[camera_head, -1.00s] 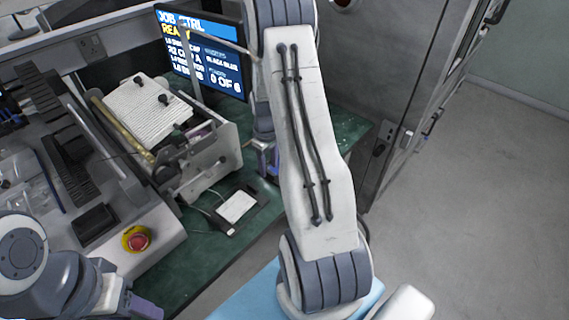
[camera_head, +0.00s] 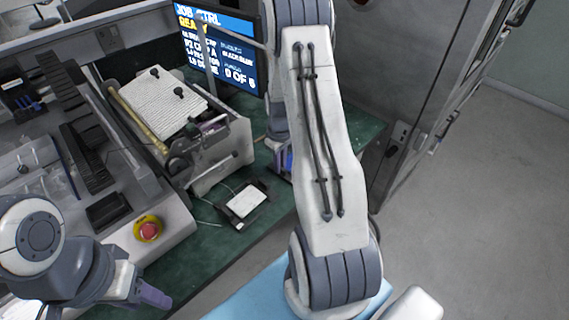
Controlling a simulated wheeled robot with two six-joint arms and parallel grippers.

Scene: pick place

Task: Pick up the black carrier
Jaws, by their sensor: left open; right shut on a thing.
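I cannot tell for sure which thing is the black carrier. Two dark ribbed strips, one nearer (camera_head: 88,158) and one farther (camera_head: 58,77), lie on the grey machine at the left. A flat black holder with a white label (camera_head: 243,204) lies on the green bench. My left gripper (camera_head: 153,295) is low at the left, open, with one purple finger clearly visible, apart from these things. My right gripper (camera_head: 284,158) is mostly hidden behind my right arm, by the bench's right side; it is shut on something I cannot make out.
A red emergency button (camera_head: 148,231) stands on the machine's front corner. A box-shaped device with a white ribbed top (camera_head: 160,103) stands on the green bench (camera_head: 196,258). A monitor (camera_head: 217,50) is behind it. The grey floor (camera_head: 480,220) at the right is clear.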

